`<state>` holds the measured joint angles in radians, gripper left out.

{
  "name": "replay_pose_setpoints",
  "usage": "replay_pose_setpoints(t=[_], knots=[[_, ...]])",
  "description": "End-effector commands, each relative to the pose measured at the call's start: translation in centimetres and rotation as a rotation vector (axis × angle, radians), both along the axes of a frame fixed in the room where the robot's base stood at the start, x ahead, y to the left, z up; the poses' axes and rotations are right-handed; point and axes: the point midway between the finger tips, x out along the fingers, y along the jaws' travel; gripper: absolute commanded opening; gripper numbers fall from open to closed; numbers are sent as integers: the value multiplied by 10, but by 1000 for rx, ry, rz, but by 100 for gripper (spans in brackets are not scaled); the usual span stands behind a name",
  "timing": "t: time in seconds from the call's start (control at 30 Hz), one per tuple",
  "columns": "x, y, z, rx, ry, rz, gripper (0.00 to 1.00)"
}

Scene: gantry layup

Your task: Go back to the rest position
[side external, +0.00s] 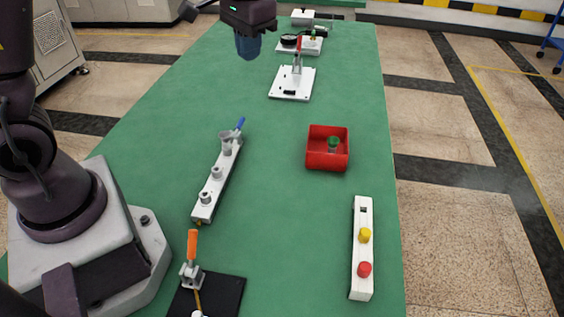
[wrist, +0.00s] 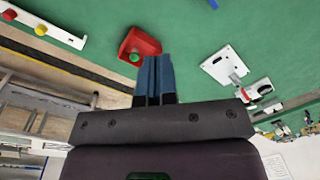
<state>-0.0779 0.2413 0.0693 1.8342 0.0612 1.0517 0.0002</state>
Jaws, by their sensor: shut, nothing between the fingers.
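My gripper (side external: 248,46) is at the top of the side external view, raised above the far left part of the green table. Its blue fingers (wrist: 154,80) show in the wrist view, pressed together with nothing between them. The gripper is apart from every object on the table.
The green table (side external: 275,220) holds a red bin (side external: 313,160) with a green item (side external: 333,143) inside. A white block with yellow and red buttons (side external: 361,270), a grey rail with knobs (side external: 212,190), an orange-handled clamp (side external: 193,250) and a white plate with a red-handled clamp (side external: 291,84) stand apart.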

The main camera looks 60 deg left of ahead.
Motion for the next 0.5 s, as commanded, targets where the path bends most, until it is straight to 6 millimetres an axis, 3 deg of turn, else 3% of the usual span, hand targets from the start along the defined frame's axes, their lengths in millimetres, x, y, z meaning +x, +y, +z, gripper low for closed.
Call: replay_pose_setpoints(t=[0.03,0.2,0.5], knots=[[-18,-8,11,-10,-37,-10,0],[-74,-32,32,-35,-150,-42,0],[-159,-58,44,-50,-341,-100,0]])
